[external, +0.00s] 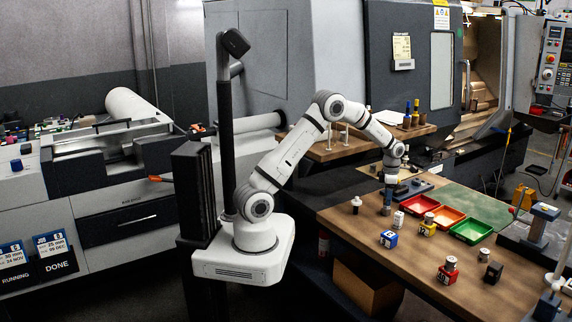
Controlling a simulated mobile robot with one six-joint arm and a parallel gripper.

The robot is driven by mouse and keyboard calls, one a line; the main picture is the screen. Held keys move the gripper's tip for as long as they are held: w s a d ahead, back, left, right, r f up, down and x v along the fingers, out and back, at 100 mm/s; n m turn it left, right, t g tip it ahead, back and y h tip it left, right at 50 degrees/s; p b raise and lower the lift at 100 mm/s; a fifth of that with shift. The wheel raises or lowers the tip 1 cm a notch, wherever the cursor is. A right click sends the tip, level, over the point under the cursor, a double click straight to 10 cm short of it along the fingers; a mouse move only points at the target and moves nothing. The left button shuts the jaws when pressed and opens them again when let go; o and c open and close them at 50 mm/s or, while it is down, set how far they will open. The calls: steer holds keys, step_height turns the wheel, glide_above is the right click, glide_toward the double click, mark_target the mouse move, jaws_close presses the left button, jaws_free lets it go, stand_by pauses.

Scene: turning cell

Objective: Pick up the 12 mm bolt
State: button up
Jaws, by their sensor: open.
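My gripper (387,208) points straight down over the wooden table, just left of the red tray. Its jaws are open, and the fingertips are small and dark, close to the table top. I cannot tell which item is the 12 mm bolt, because the labels are too small to read. A small upright piece with a dark top (356,204) stands left of my gripper. A white cylinder (398,219) stands just right of and in front of the fingertips. I cannot tell whether anything is between the jaws.
A red tray (407,211), an orange tray (446,226) and a green tray (456,235) stand in a row to the right. The table's front-left is clear.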

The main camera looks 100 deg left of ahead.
steer(key=shift+c, duration=0.5)
jaws_close()
